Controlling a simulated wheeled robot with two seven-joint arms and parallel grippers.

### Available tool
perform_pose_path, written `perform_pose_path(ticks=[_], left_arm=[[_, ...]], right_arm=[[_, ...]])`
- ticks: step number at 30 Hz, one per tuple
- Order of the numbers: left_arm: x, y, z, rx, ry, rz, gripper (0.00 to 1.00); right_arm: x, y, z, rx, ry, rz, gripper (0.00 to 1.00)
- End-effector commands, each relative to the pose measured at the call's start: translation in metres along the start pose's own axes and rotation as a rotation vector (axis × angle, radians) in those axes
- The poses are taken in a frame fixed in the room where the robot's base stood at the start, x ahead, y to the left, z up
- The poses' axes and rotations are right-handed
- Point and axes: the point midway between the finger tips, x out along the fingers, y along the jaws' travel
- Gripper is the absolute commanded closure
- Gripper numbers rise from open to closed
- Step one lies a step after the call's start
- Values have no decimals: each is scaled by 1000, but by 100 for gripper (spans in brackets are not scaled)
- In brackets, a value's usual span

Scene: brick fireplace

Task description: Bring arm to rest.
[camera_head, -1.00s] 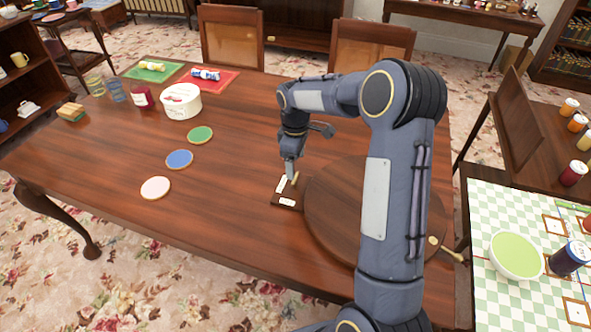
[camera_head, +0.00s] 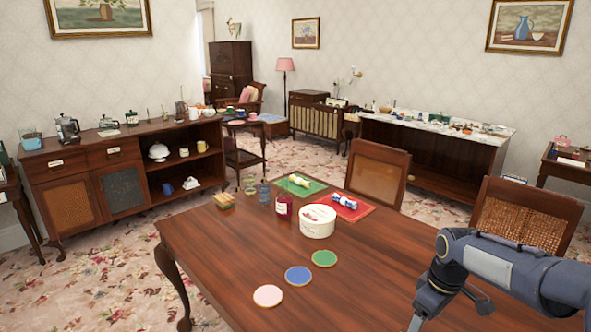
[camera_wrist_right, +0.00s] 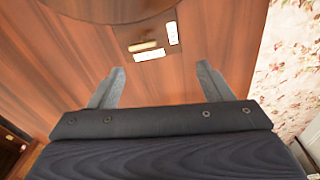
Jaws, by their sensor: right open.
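My right arm (camera_head: 505,268) comes in at the lower right of the head view, over the table's right part. Its gripper is mostly cut off by the bottom edge there. In the right wrist view my right gripper (camera_wrist_right: 158,85) is open, its two fingers wide apart with nothing between them. Beyond the fingertips, a dark board with white labels (camera_wrist_right: 149,55) and a small pale piece (camera_wrist_right: 143,46) lies on the wooden table (camera_wrist_right: 60,65). A round wooden board (camera_wrist_right: 100,8) shows at the top edge. My left gripper is not in view.
On the table (camera_head: 215,260) stand a white round box (camera_head: 317,222), a red jar (camera_head: 283,206) and glasses (camera_head: 264,192). Pink (camera_head: 268,295), blue (camera_head: 298,276) and green (camera_head: 324,258) discs lie in front. Chairs (camera_head: 377,174) stand behind the table. The table's front left is clear.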

Motion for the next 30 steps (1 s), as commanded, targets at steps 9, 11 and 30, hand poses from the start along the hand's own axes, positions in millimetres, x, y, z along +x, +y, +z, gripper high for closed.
perform_pose_path(ticks=[9,11,30], left_arm=[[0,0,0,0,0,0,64],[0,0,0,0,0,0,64],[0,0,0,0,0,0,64]], right_arm=[[-75,-120,83,381,268,-50,27],[-77,-143,98,450,315,-72,27],[-57,-225,143,712,474,-187,31]])
